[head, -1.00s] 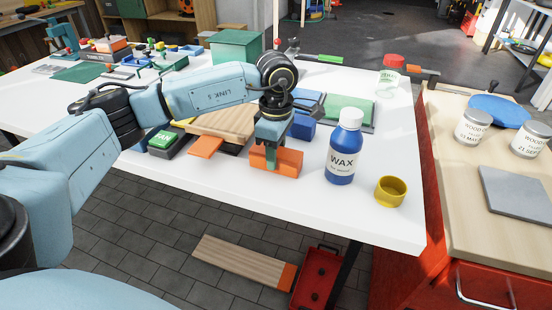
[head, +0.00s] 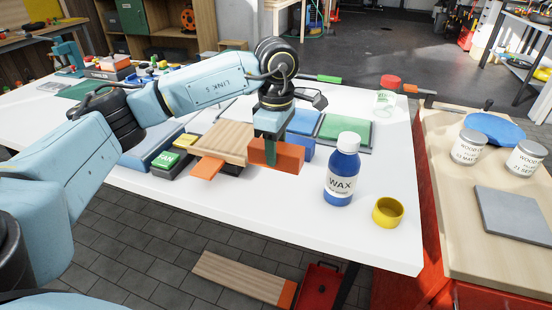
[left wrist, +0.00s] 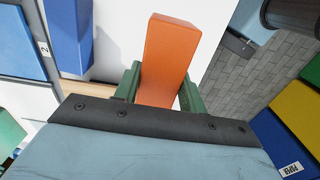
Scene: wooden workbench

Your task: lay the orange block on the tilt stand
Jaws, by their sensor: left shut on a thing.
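My left gripper (head: 268,152) is shut on the orange block (head: 287,158), its green fingers on either side of it. In the left wrist view the block (left wrist: 170,50) sticks out lengthwise between the fingertips (left wrist: 160,88). A sloping wooden board with an orange lip (head: 206,168), which looks like the tilt stand (head: 226,138), is just left of the gripper in the head view. Its top is bare. The block is beside it, to the right, not on it. I cannot tell how high the block is above the table. My right gripper is not in view.
A blue wax bottle (head: 342,175) and a yellow ring (head: 388,212) stand to the right. Behind the block are blue blocks (head: 303,122) and a green-topped tray (head: 345,130). A green-topped box (head: 166,160) is left of the stand. White table is clear in front.

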